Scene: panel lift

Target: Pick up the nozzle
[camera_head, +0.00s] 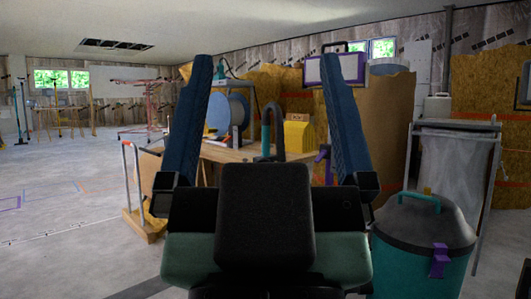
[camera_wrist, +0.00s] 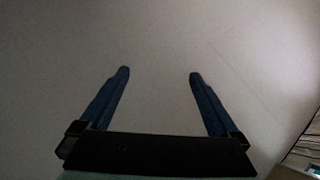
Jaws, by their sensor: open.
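My gripper (camera_head: 270,58) fills the middle of the head view, with its two blue fingers pointing up and spread wide apart. It is open with nothing between the fingers. It also shows in the wrist view (camera_wrist: 160,73), against a plain pale surface that looks like the ceiling. A dark curved tube with a teal grip (camera_head: 266,136) stands beyond the gripper, at the wooden table (camera_head: 235,153). It may be the nozzle, but I cannot tell for sure. My gripper hides its lower part. No nozzle shows in the wrist view.
A teal canister with a black lid (camera_head: 423,262) stands at the near right, beside a metal frame with a grey bag (camera_head: 452,165). A blue reel (camera_head: 228,113) and a yellow box (camera_head: 297,134) are on the table. The floor at left is mostly open.

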